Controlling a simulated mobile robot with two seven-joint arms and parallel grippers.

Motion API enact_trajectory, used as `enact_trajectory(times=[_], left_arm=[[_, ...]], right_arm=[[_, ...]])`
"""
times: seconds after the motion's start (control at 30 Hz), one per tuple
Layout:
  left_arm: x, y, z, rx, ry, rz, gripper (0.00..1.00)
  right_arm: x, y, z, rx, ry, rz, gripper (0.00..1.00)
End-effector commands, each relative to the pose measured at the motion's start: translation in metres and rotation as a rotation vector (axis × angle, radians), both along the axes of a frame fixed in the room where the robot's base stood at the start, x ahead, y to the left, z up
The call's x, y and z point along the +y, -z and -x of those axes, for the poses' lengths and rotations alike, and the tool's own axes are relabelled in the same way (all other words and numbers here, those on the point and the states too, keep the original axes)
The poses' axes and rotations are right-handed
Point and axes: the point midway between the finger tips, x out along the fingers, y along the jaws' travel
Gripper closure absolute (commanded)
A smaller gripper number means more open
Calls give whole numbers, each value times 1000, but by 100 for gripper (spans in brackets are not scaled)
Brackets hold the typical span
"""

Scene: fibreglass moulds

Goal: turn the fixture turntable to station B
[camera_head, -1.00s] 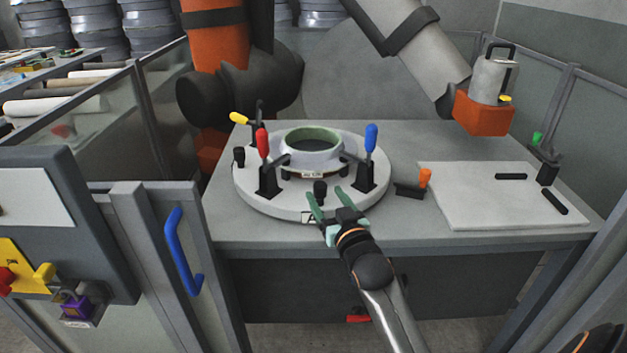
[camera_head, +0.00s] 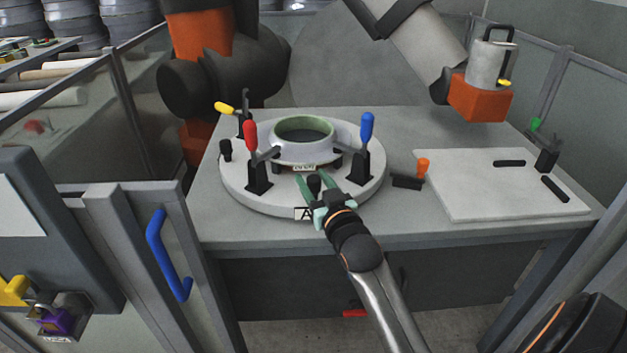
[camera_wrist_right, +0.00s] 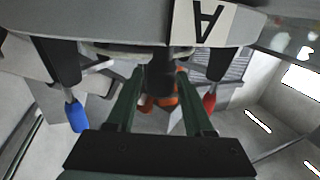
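The fixture turntable (camera_head: 235,188) is a round white disc on the grey table, with a pale ring mould (camera_head: 303,150) in its middle. Clamps with red (camera_head: 250,136), blue (camera_head: 367,127) and yellow (camera_head: 224,107) handles stand around the ring. A label "A" (camera_head: 303,213) faces the front edge; it is upside down in the right wrist view (camera_wrist_right: 203,22). My right gripper (camera_head: 312,182) is open, its green fingers on either side of a black upright knob (camera_wrist_right: 160,75) at the disc's front. Finger contact with the knob is unclear. My left gripper is out of view.
A white board (camera_head: 500,195) with black bars lies on the table at right, beside an orange-handled black piece (camera_head: 422,167). An orange robot arm stands behind, its orange-and-grey tool head (camera_head: 482,95) over the back right. A blue-handled gate (camera_head: 165,255) is front left.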

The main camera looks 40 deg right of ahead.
Motion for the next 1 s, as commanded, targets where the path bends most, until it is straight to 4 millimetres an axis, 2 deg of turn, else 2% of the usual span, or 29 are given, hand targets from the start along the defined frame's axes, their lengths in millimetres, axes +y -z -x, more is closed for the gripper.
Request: enact_trajectory(times=[0.07,0.43,1.0], left_arm=[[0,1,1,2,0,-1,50],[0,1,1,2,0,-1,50],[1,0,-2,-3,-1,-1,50]], right_arm=[[0,0,0,0,0,0,58],[0,0,0,0,0,0,99],[0,0,0,-1,0,0,100]])
